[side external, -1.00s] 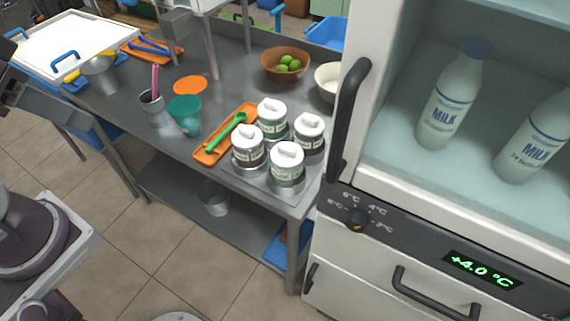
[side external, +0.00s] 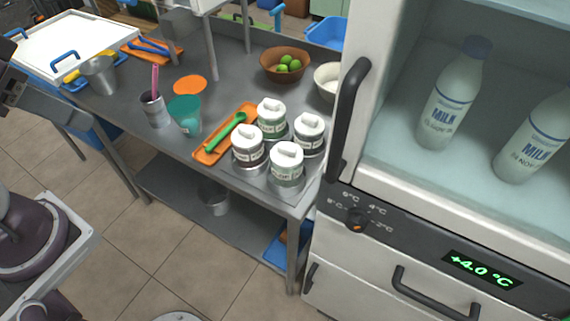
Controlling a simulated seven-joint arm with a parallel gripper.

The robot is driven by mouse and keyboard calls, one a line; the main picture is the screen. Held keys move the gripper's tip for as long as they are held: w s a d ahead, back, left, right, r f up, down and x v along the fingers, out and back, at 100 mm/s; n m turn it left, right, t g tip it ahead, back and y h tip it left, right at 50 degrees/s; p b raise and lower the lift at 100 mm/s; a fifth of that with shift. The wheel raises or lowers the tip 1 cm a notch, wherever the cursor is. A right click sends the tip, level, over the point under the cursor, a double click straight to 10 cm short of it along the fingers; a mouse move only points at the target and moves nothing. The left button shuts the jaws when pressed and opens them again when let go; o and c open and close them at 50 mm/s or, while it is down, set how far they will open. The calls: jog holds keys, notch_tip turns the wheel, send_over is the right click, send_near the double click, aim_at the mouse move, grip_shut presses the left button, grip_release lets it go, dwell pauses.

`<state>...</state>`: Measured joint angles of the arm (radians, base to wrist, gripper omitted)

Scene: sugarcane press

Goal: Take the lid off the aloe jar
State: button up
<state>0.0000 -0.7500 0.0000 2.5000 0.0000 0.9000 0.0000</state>
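Several white-lidded jars with labels stand close together at the right front corner of the steel table. The front jar (side external: 287,174) has a green and white label that seems to read aloe, but the print is small and blurred. Its white lid (side external: 287,154) with a raised handle sits on top of it. A dark grey part of my arm (side external: 40,103) shows at the left edge, far from the jars and over the table's left end. I cannot make out its fingertips. Nothing touches the jars from above.
An orange tray (side external: 206,156) with a green spoon (side external: 226,131) lies left of the jars. A teal cup (side external: 186,117) and a metal cup (side external: 154,111) stand farther left. A bowl of limes (side external: 272,66) is behind. The fridge handle (side external: 348,115) rises close on the right.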

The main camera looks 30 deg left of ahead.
jog(key=shift+o, duration=0.6)
jog(key=m+g, duration=0.6)
jog(key=m, duration=1.1)
send_over(287, 146)
jog(key=f, duration=1.4)
jog(key=shift+s+d, duration=0.2)
jog(key=shift+d, duration=0.15)
jog(key=f, duration=0.7)
jog(key=shift+w+a+f, duration=0.25)
jog(key=shift+a+f, duration=0.1)
jog(key=shift+a, duration=0.05)
grip_shut()
